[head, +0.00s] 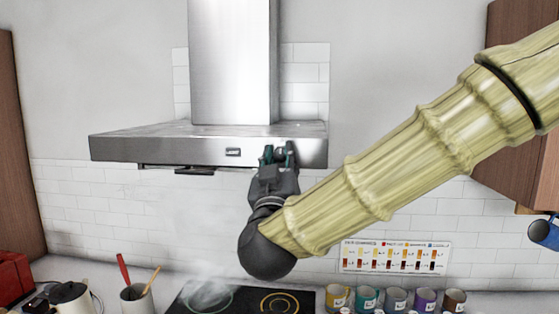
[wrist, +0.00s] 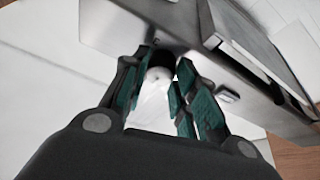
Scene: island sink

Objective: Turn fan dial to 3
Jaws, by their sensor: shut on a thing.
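The range hood (head: 130,149) is brushed metal and hangs on the tiled wall in the head view. My gripper (head: 279,153) points up at the right part of its front panel. In the wrist view, the fan dial (wrist: 159,74) is a small round knob on the metal panel. My gripper's green-padded fingers (wrist: 166,82) are on either side of it and shut on it. The dial is mostly hidden behind my gripper in the head view. I cannot read any numbers or a pointer on it.
A dark cooktop (head: 210,301) lies below, with pale haze above it. Several coloured mugs (head: 366,299) stand on the counter at right. A utensil pot (head: 136,299) and a kettle (head: 72,297) stand at left. A wooden cabinet (head: 517,162) is at right.

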